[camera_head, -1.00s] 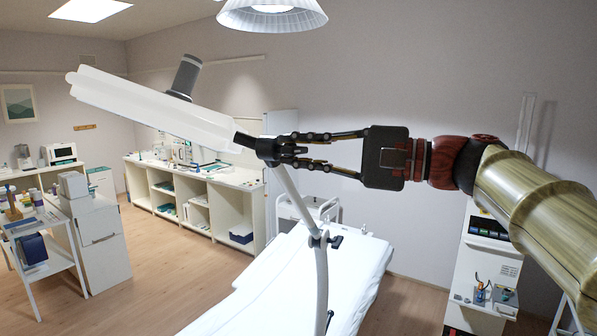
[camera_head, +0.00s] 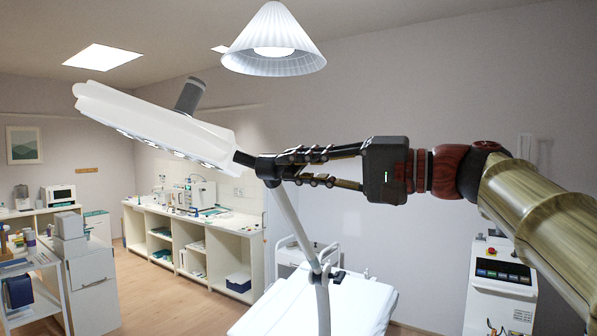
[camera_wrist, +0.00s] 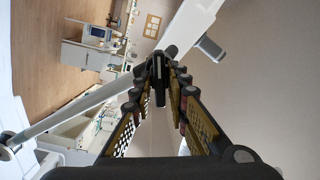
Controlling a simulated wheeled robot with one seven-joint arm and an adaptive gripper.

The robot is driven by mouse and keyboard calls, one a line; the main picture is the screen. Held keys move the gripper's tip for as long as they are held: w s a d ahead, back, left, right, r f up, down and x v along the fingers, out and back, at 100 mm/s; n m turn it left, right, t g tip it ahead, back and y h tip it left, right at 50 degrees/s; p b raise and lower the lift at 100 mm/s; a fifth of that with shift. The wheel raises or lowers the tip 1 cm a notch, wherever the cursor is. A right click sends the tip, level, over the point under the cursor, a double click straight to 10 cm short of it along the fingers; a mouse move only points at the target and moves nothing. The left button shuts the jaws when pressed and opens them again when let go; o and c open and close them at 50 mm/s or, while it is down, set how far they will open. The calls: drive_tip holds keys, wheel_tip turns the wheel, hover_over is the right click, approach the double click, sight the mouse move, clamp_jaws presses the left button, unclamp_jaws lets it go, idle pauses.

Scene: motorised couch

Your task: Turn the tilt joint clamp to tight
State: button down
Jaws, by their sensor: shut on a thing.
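A white surgical lamp head (camera_head: 150,118) with a grey handle (camera_head: 189,96) extends to the upper left, tilted down to the right. Its black tilt joint (camera_head: 262,170) sits atop a pale pole (camera_head: 298,232). My gripper (camera_head: 284,166) reaches in from the right, its fingertips closed on the joint's right side, where the clamp is. In the wrist view the fingers converge on the dark clamp (camera_wrist: 159,88), with the pole running to the lower left. The fingertips hide most of the clamp, so its setting cannot be read.
A white couch (camera_head: 350,305) lies below the pole. A pendant lamp (camera_head: 273,45) hangs above. Shelved counters (camera_head: 190,240) stand along the back wall, and a white cabinet with a screen (camera_head: 500,290) stands at lower right. Space around the arm is clear.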

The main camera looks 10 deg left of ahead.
drive_tip(key=shift+f, duration=0.1)
drive_tip(key=c, duration=1.7)
unclamp_jaws()
drive_tip(key=d, duration=0.4)
drive_tip(key=s+d, duration=0.1)
drive_tip(key=d, duration=0.2)
drive_tip(key=s+d, duration=0.1)
drive_tip(key=d, duration=0.3)
drive_tip(key=shift+s+d, duration=0.15)
drive_tip(key=shift+d, duration=0.2)
